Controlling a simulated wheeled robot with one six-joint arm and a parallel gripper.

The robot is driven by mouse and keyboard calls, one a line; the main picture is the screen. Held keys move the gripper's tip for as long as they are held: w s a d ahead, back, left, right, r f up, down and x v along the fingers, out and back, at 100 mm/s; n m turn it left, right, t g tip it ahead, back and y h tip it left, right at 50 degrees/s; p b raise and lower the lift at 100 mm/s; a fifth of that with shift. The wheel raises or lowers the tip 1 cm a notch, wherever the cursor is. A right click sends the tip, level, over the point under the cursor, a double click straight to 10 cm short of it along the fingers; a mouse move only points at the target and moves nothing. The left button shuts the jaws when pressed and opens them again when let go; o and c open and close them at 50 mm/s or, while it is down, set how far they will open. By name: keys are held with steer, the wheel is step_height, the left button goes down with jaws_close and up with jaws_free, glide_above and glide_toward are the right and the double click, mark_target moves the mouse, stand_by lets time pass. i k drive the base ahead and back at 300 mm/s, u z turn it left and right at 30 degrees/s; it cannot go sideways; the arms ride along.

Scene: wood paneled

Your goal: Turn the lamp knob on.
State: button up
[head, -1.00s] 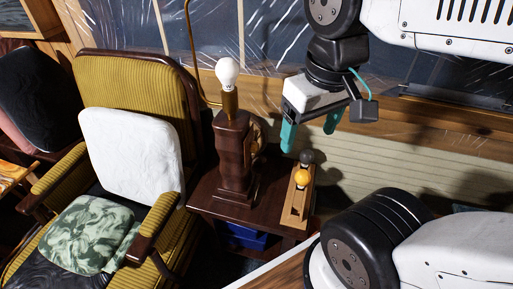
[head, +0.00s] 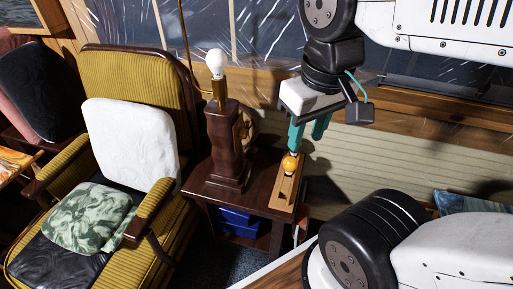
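The lamp (head: 227,148) stands upright on a small dark side table (head: 262,172). It has a dark wooden body, a brass neck and a bare white bulb (head: 215,62). I cannot make out a knob on it. My gripper (head: 306,144) points down to the right of the lamp, apart from it. Its two teal fingers are spread with nothing seen between them. In the picture the left fingertip comes close to an orange ball (head: 289,164) on a narrow wooden holder (head: 285,191); I cannot tell whether they touch.
An armchair (head: 150,70) with a white cushion (head: 131,138) and a green patterned cushion (head: 88,217) stands left of the table. Blue boxes (head: 238,220) sit under the tabletop. A panelled wall and plastic-covered window (head: 260,45) are behind.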

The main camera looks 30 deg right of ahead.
mark_target(243, 133)
steer(key=u, duration=0.75)
steer(key=i, duration=0.5)
steer(key=u, duration=0.15)
